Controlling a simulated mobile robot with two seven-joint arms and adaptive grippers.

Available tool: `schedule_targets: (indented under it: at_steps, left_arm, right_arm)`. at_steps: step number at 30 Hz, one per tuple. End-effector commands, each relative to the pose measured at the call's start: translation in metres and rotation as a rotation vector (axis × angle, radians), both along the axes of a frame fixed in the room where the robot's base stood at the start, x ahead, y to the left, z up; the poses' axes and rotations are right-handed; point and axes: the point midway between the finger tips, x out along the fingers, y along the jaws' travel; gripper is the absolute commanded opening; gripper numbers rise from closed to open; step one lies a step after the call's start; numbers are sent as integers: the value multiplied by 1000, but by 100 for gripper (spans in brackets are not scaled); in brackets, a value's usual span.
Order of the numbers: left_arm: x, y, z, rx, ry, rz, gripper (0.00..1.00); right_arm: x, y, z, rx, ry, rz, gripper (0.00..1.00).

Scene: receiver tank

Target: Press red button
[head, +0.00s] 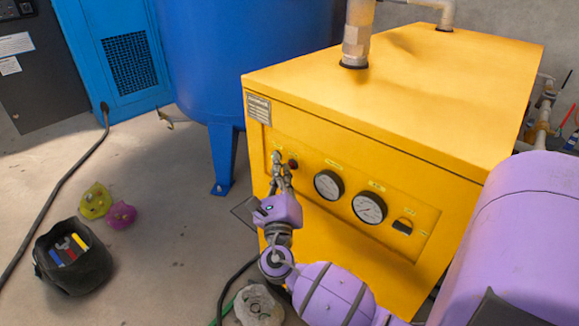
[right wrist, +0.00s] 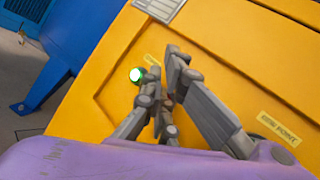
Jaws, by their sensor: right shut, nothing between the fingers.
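The red button (head: 293,163) shows as a small dark red knob on the front panel of the yellow cabinet (head: 330,137), left of two round gauges. My right gripper (head: 281,172) is shut and empty, with its fingertips at the panel just left of and below the button. I cannot tell whether it touches the button. In the right wrist view the fingers of my right gripper (right wrist: 162,98) cover most of the button's area. My left gripper is not in view.
Two gauges (head: 369,207) and a black switch (head: 403,226) sit right of the button. A blue tank (head: 240,60) stands behind left.

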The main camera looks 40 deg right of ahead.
Motion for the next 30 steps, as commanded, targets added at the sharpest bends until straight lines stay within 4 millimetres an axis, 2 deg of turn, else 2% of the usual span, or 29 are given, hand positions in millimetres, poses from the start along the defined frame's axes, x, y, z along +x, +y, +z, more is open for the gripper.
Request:
schedule_targets:
  at_steps: [21, 30]
  left_arm:
    - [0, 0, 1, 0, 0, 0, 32]
    - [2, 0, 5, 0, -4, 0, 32]
  right_arm:
    - [0, -6, 0, 1, 0, -1, 0]
    - [-1, 4, 0, 2, 0, -1, 0]
